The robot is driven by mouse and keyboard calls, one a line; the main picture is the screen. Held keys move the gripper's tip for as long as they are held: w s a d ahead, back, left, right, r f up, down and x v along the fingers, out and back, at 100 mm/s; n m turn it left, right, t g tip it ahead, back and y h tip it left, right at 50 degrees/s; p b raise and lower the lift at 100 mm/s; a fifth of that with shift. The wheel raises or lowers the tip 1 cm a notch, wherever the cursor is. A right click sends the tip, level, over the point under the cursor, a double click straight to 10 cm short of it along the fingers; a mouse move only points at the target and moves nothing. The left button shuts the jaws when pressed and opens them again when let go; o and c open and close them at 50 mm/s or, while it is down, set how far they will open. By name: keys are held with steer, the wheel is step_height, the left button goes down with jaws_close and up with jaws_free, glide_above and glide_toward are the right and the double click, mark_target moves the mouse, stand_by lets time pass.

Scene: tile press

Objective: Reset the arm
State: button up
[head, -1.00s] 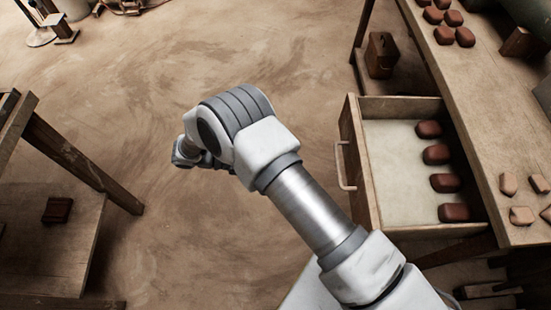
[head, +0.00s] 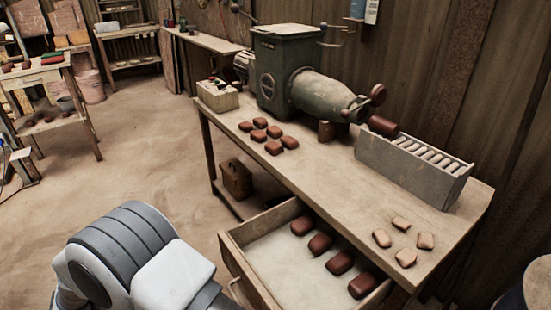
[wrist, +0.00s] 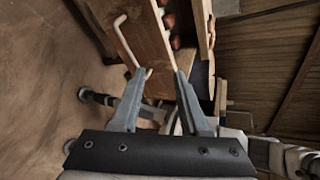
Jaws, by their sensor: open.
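My arm (head: 140,262) is folded at the lower left of the head view, where its bulky joint shows and my gripper is out of frame. In the wrist view my gripper (wrist: 164,72) is open, its two grey fingers apart with nothing between their tips. Beyond the fingers is the wooden front of the open drawer (wrist: 150,38) with its pale handle (wrist: 128,45). The left fingertip overlaps the lower end of the handle in the picture; I cannot tell whether they touch.
The drawer (head: 238,268) stands open under the bench (head: 330,165), holding several dark red blocks (head: 320,244). The bench bears a green press (head: 290,75), a grey slotted box (head: 410,172), reddish blocks (head: 273,148) and pale pieces (head: 405,257). Open floor (head: 150,150) lies left of the bench.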

steer(key=w+d+r+m+g+y, duration=0.2)
steer(key=d+r+m+g+y, duration=0.1)
steer(key=d+r+m, duration=0.5)
steer(key=w+d+r+m+g+y, duration=0.2)
steer(key=w+d+r+m, duration=0.1)
steer(key=d+r+m, duration=0.5)
steer(key=s+d+r+m+t+y, duration=0.3)
steer(key=s+d+r+m+y, duration=0.15)
steer(key=d+m, duration=0.5)
steer(key=s+d+r+m+t+y, duration=0.25)
steer(key=s+d+r+m, duration=0.3)
steer(key=d+m, duration=0.4)
step_height(320, 180, up, 18)
steer(key=a+m+p, duration=0.1)
steer(key=p, duration=1.8)
steer(key=shift+s+a+m, duration=0.3)
steer(key=shift+a+m, duration=0.1)
steer(key=shift+s, duration=0.15)
